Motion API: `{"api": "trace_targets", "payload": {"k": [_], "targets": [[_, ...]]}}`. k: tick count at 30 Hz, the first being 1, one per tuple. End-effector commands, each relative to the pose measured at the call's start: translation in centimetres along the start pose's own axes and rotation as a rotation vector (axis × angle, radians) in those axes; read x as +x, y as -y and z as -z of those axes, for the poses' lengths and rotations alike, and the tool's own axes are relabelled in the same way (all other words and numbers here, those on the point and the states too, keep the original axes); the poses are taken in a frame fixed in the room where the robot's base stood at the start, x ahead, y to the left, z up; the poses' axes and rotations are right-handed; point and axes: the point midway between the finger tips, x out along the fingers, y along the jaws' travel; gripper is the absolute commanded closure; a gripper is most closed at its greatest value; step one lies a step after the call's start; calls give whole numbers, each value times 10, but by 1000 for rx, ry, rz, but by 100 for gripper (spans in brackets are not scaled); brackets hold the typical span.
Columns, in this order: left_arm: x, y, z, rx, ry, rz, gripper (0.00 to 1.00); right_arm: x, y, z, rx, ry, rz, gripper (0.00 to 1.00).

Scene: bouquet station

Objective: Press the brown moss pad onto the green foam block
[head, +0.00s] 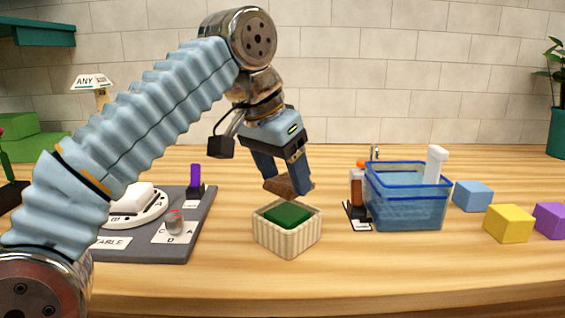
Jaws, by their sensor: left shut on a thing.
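My left gripper (289,188) points down above the cream ribbed pot and is shut on the brown moss pad (282,187). The pad is partly hidden by the fingers and looks slightly tilted. The green foam block (288,214) sits inside the cream pot (287,238), with its top showing near the rim. The pad is just above the back of the foam block in the picture; a small gap seems to show between them, but I cannot tell exactly how close they are. My right gripper is not in view.
A blue clear bin (405,205) with a white-handled thing stands right of the pot, beside an orange-topped bottle (357,190). Blue (473,195), yellow (508,223) and purple (551,219) cubes lie farther right. A grey mat (199,222) lies left. The table front is clear.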

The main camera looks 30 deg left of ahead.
Motion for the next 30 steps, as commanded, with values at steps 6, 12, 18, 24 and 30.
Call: {"api": "trace_targets", "payload": {"k": [6,12,18,24,30], "targets": [[13,0,-6,0,1,0,64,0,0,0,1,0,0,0],[29,0,-12,0,0,0,64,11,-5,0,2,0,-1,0],[34,0,-14,-1,0,0,64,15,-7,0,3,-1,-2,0],[34,0,-14,-1,-1,0,64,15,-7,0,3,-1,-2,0],[33,0,-14,-1,-1,0,64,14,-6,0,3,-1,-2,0]]}}
